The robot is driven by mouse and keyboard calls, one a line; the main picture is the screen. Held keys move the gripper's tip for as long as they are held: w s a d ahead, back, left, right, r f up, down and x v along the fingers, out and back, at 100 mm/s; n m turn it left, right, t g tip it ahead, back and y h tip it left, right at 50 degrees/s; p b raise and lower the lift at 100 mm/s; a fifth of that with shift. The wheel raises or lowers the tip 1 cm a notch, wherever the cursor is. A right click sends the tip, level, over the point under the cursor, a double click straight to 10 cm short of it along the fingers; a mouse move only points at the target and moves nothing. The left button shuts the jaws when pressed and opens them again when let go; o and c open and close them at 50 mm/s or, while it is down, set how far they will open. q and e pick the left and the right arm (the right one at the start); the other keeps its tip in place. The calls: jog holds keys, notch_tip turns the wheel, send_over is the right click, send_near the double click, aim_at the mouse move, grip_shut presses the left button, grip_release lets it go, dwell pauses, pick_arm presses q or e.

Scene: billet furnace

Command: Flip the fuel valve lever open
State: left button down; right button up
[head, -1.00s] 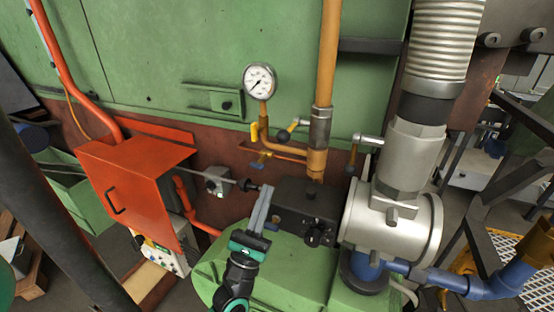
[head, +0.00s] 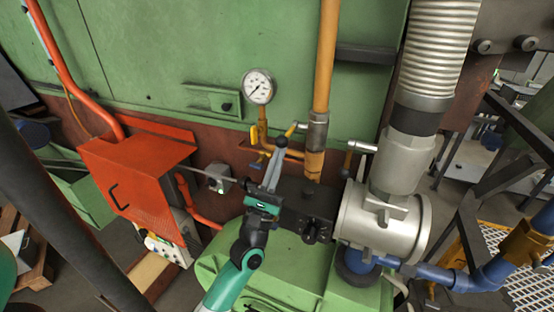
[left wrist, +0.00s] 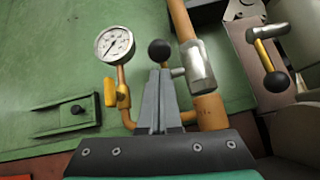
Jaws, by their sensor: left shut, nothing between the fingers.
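A valve lever with a black ball knob (head: 282,141) and a yellow arm (head: 291,130) sits beside the metal fitting (head: 318,133) on the thick orange pipe. In the left wrist view its black knob (left wrist: 159,51) shows just beyond my fingertips; its arm is mostly hidden there. My left gripper (head: 279,155) is shut and empty, with its tips close to the knob; I cannot tell whether they touch. A second yellow lever with a black knob (left wrist: 277,82) hangs from a silver stem further right. My right gripper is not in view.
A pressure gauge (head: 258,86) on a thin orange pipe, with a small yellow handle (left wrist: 110,92), stands left of the lever. A black block (head: 300,215) and a large silver housing (head: 385,225) lie below and right. An orange box (head: 140,175) is at the left.

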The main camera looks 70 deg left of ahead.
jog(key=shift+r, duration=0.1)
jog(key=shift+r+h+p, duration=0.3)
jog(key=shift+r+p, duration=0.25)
jog(key=shift+p, duration=0.15)
